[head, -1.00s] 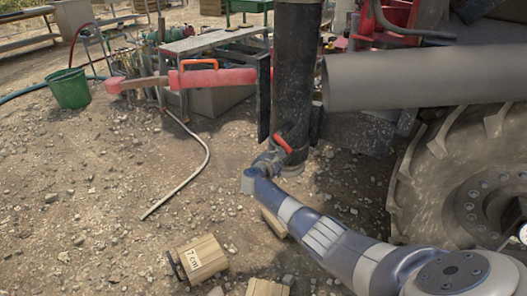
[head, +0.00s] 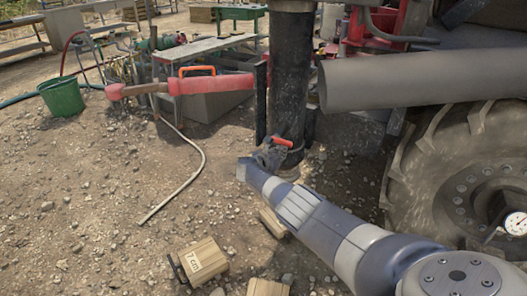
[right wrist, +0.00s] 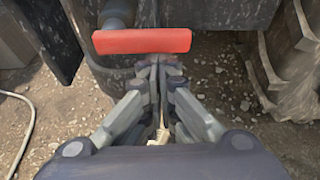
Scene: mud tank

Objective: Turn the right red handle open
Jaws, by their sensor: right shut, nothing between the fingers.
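The red handle (head: 282,142) is a short red bar low on the dark vertical pipe (head: 291,70). In the right wrist view the red handle (right wrist: 142,41) lies roughly level across the picture, on a grey stem. My right gripper (head: 272,155) is beside the handle at the foot of the pipe. In the right wrist view my right gripper (right wrist: 158,64) is shut with its fingertips together, just below the handle's right half in the picture. Nothing is held. Whether the fingertips touch the handle I cannot tell. My left gripper is not in view.
A large grey pipe (head: 420,80) and a big tyre (head: 455,180) stand at the right. Wooden blocks (head: 203,261) lie on the gravel. A green bucket (head: 62,97) stands far left on open ground.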

